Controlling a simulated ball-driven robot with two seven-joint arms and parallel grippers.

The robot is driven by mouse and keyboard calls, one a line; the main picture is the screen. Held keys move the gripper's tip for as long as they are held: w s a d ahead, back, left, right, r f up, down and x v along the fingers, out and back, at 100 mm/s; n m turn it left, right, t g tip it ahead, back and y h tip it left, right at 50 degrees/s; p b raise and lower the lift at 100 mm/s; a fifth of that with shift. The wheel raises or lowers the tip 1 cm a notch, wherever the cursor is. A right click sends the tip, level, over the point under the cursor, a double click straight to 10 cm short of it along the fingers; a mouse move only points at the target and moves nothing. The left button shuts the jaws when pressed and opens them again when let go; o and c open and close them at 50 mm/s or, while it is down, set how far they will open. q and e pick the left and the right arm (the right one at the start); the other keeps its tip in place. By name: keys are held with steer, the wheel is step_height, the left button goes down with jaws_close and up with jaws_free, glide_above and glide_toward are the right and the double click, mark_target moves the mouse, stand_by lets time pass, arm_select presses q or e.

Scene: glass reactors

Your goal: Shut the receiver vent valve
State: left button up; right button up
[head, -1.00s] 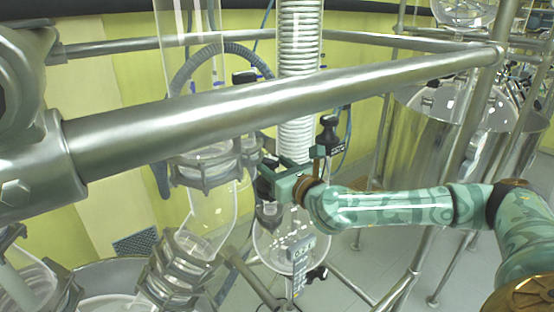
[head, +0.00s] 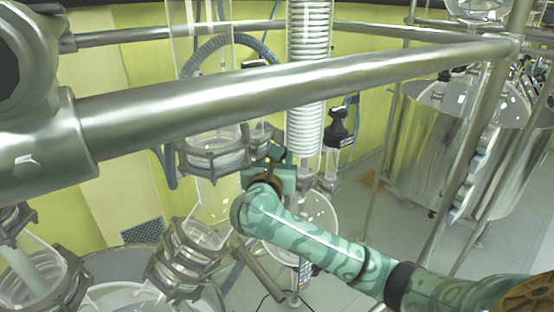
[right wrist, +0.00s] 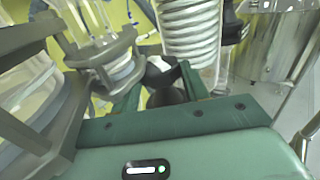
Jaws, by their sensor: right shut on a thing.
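My right gripper (head: 276,157) is below the long steel bar, beside the foot of the white coiled glass column (head: 306,128). In the right wrist view its green fingers (right wrist: 160,84) are shut on a black valve handle (right wrist: 161,70) with a light patch. The head view hides the gripped handle behind the gripper. I cannot tell from its look whether this valve is open or shut, or confirm that it is the receiver vent valve. A separate black-knobbed valve (head: 337,130) stands upright to the right of the column, apart from the gripper. My left gripper is not in view.
A thick steel bar (head: 290,88) crosses in front, above my right arm. Clamped glass flanges (head: 212,160) stand close left of the gripper. A round glass vessel (head: 318,225) hangs below. Steel tanks (head: 425,150) stand at the right.

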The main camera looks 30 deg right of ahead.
steer(key=shift+r+g+h, duration=0.2)
steer(key=shift+g+h, duration=0.1)
steer(key=shift+h, duration=0.1)
steer(key=o, duration=1)
steer(key=shift+w+d+f, duration=0.1)
steer(key=shift+s+a+f, duration=0.15)
steer(key=shift+s+a, duration=0.15)
steer(key=shift+a, duration=0.1)
steer(key=b+v, duration=0.5)
steer(key=v, duration=1)
steer(key=shift+s+r, duration=0.2)
steer(key=shift+s, duration=0.05)
